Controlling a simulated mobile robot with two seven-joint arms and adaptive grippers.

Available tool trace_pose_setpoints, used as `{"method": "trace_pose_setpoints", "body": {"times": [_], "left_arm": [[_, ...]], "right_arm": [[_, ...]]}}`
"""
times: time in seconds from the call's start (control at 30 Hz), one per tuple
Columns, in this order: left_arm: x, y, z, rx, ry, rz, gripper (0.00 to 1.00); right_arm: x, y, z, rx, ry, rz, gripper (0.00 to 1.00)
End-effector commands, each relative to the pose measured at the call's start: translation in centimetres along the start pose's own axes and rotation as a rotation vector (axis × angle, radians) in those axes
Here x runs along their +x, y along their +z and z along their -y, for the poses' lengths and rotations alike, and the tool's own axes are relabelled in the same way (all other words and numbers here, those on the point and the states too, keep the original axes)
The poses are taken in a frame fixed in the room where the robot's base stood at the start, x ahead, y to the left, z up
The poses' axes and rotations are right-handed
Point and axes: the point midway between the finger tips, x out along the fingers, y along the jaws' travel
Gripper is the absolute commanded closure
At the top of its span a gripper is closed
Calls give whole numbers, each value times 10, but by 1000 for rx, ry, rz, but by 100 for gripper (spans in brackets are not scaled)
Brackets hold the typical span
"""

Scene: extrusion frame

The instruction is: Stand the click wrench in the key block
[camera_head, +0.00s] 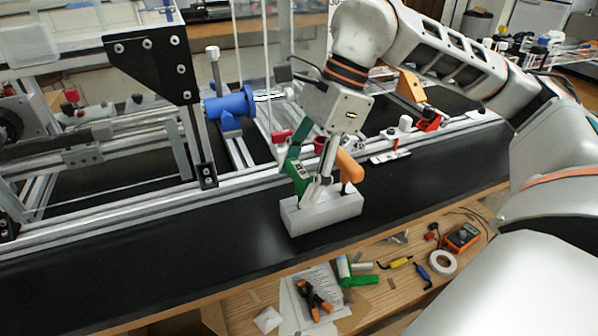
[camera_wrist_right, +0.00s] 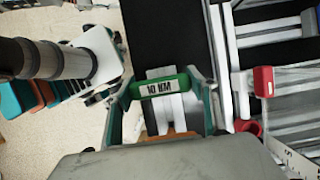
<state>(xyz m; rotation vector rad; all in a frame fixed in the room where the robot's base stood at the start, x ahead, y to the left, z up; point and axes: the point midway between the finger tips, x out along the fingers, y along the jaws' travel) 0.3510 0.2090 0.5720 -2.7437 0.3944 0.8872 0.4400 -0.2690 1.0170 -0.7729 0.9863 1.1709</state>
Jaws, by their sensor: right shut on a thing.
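The click wrench (camera_head: 296,168) has a green handle, and its "10 NM" label faces the camera in the right wrist view (camera_wrist_right: 158,87). My right gripper (camera_head: 311,181) is shut on it, with a finger at each side of the handle in the wrist view (camera_wrist_right: 164,92). The white key block (camera_head: 325,216) stands on the black surface directly below the gripper. The wrench is at the block's left part; its lower end is hidden, so I cannot tell whether it is in a slot. An orange-handled tool (camera_head: 350,167) stands upright at the block's right part. My left gripper is not in view.
The aluminium extrusion frame (camera_head: 135,211) runs behind the block, with a blue cylinder (camera_head: 229,105) on it. The black surface left of the block is clear.

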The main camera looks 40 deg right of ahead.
Motion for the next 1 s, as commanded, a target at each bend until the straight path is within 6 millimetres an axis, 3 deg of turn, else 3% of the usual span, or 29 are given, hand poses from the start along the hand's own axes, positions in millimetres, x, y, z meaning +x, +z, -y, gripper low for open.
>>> {"method": "trace_pose_setpoints", "body": {"times": [0.3,0.33,0.4,0.77,1.0], "left_arm": [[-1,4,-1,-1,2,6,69],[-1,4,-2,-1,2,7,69],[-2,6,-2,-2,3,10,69],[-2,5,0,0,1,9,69],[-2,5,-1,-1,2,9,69]], "right_arm": [[2,-1,0,0,-1,1,72],[2,-1,0,0,-1,1,40],[2,-1,0,0,-1,1,23],[0,-1,0,0,-1,0,23],[-29,0,1,1,-5,3,23]]}}
